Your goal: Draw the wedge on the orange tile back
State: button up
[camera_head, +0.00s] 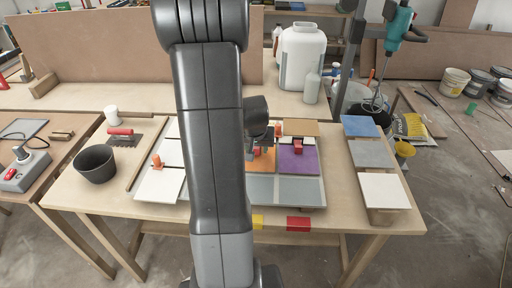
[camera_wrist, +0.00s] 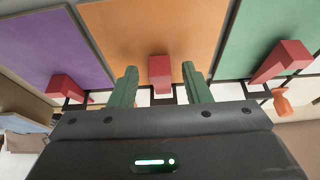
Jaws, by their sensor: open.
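The orange tile (camera_wrist: 155,28) fills the upper middle of the wrist view. It also shows in the head view (camera_head: 264,164), partly covered by my arm. A red wedge (camera_wrist: 160,74) lies at the orange tile's near edge. My gripper (camera_wrist: 161,72) is open, with one green finger on each side of this wedge and a visible gap on both sides. A second red wedge (camera_wrist: 66,87) is at the purple tile (camera_wrist: 52,45). A third red wedge (camera_wrist: 281,61) is at the green tile (camera_wrist: 265,35). My arm hides the green tile in the head view.
An orange-handled object (camera_wrist: 281,102) lies near the green tile. In the head view, a black bucket (camera_head: 96,165) and a red-handled trowel (camera_head: 121,132) stand left. Blue, grey and white tiles (camera_head: 382,190) lie right. A white container (camera_head: 303,57) stands behind.

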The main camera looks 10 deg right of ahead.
grip_shut()
jog(key=shift+s, duration=0.1)
jog(key=shift+s+a+r+b, duration=0.15)
jog(key=shift+s+b, duration=0.15)
jog(key=shift+s, duration=0.15)
jog(key=shift+s+a+r+b, duration=0.15)
jog(key=shift+s+b, duration=0.15)
jog(key=shift+s, duration=0.15)
jog(key=shift+f, duration=0.1)
grip_release()
